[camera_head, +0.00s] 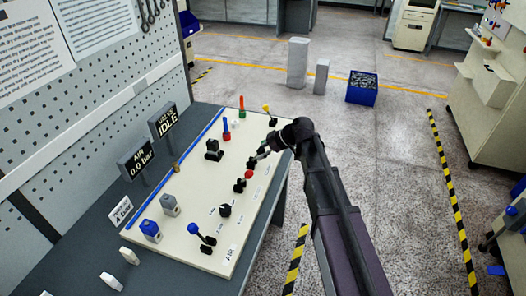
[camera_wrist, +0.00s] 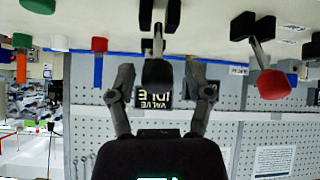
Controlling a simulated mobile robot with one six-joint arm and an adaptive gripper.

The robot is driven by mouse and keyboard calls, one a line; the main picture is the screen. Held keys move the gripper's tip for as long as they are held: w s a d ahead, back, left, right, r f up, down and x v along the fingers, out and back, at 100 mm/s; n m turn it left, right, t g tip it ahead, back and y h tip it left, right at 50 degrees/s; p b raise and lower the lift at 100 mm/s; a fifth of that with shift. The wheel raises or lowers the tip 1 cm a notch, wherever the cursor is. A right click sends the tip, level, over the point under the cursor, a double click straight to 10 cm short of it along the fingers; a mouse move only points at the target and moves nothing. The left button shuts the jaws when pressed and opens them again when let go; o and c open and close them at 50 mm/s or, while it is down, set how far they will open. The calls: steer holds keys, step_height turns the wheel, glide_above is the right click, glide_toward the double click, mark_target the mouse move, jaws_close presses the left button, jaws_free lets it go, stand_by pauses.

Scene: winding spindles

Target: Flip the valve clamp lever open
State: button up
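A black clamp (camera_head: 213,150) stands on the pale panel (camera_head: 190,250), left of my gripper (camera_head: 258,158); I take it to be the valve clamp. In the wrist view, which looks upside down, a black lever (camera_wrist: 157,72) with a dark block above it shows between the two fingers of my gripper (camera_wrist: 158,80). The fingers are spread, with a visible gap on each side of the lever. I cannot tell how far the lever lies beyond the fingertips. The dark VALVE IDLE sign (camera_head: 167,122) stands behind the clamp.
A red-knobbed lever (camera_head: 249,174) is close below my gripper and shows in the wrist view (camera_wrist: 273,83). A blue-knobbed lever (camera_head: 193,229) is in front.

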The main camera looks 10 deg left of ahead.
stand_by(0.4)
steer(key=shift+s+d+f, duration=0.1)
steer(key=shift+s+d, duration=0.05)
steer(key=shift+d, duration=0.3)
steer(key=s+d+f+m+h, duration=0.1)
steer(key=s+d+m+h, duration=0.2)
steer(key=s+d+m, duration=0.3)
steer(key=s+d+f+m+h, duration=0.2)
steer(key=s+d+m, duration=0.4)
steer(key=d, duration=0.7)
steer(key=s+d+f+m+g+h, duration=0.1)
steer(key=s+d+m+h, duration=0.3)
steer(key=d, duration=0.6)
steer(key=shift+s+d+f+m, duration=0.35)
steer(key=shift+s+f+m, duration=0.25)
steer(key=shift+s+m, duration=0.5)
